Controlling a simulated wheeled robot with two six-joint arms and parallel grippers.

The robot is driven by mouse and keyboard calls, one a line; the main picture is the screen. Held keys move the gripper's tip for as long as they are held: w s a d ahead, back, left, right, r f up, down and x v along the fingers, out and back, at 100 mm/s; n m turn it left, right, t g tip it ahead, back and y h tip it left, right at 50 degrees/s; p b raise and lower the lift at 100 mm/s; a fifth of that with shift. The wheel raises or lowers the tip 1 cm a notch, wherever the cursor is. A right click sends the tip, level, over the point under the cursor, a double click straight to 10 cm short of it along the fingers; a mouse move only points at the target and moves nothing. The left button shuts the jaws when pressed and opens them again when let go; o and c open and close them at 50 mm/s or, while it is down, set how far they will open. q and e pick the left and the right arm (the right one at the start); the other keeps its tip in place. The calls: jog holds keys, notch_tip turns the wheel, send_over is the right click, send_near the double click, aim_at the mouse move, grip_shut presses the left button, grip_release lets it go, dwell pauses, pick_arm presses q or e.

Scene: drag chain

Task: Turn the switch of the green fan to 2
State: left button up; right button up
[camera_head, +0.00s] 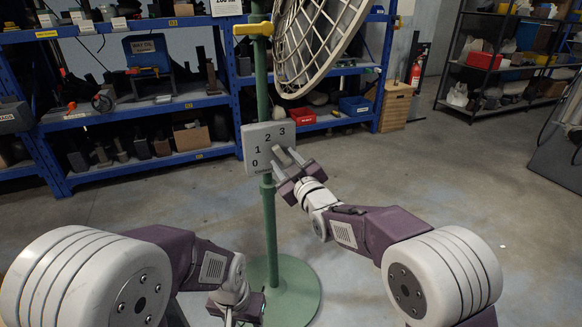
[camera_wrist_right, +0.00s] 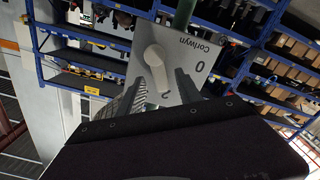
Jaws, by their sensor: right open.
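The green fan's pole (camera_head: 271,225) stands on a round green base, with its wire guard (camera_head: 318,45) above. A light switch panel (camera_head: 249,138) marked 0, 1, 2, 3 is on the pole. My right gripper (camera_head: 286,158) is at the panel's lower right and hides the knob in the head view. In the right wrist view, the pale knob (camera_wrist_right: 155,67) lies between the open fingers. Its narrow end points toward a partly covered numeral that looks like 2. Contact with the fingers is unclear. My left gripper (camera_head: 236,307) is low, near the fan base; its jaws are unclear.
Blue shelves (camera_head: 130,108) with tools and boxes stand behind the fan. A yellow clamp (camera_head: 253,29) sits on the pole above the panel. A wooden box (camera_head: 396,105) and a fire extinguisher (camera_head: 415,75) stand farther back.

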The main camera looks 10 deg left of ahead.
jog(key=p+v, duration=0.1)
jog(key=v, duration=0.5)
jog(key=shift+s, duration=0.15)
jog(key=shift+d, duration=0.15)
